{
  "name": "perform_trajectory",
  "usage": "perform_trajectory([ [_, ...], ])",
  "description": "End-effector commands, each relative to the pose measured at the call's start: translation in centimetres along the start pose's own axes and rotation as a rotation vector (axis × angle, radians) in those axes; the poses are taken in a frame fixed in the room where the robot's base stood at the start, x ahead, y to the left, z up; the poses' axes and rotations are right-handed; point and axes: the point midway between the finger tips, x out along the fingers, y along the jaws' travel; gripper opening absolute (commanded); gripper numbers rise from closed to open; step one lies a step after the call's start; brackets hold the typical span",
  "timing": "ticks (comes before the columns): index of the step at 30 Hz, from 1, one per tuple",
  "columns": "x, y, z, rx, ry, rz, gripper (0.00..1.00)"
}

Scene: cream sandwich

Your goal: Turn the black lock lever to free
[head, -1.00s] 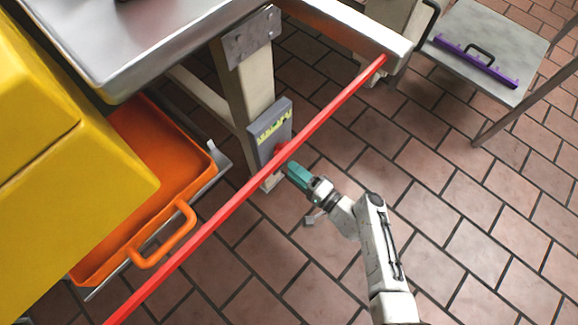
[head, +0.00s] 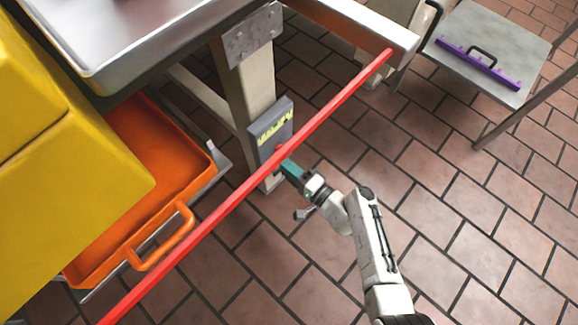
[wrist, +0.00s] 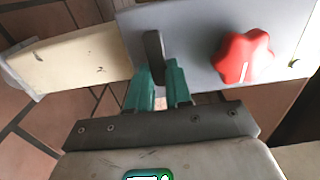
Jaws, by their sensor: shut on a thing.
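The black lock lever (wrist: 153,48) stands out from a grey panel in the wrist view, roughly upright in the picture. My gripper (wrist: 159,74) has teal fingers, one on each side of the lever's lower end, and is shut on it. In the head view my gripper (head: 289,170) is at the lower part of the grey panel (head: 267,128) on the table leg. The lever itself is hidden there. A red lobed knob (wrist: 242,57) sits on the same panel, right of the lever in the wrist view.
A long red bar (head: 330,103) crosses in front of the panel. An orange tray (head: 185,235) and a yellow body (head: 70,190) are at the left. A metal table (head: 175,45) is above. Tiled floor (head: 470,210) is open at the right.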

Motion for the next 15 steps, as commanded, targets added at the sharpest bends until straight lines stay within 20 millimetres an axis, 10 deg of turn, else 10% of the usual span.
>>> perform_trajectory([
  [15,-0.03,0.29,0.02,0.042,0.000,0.001,0.00],
])
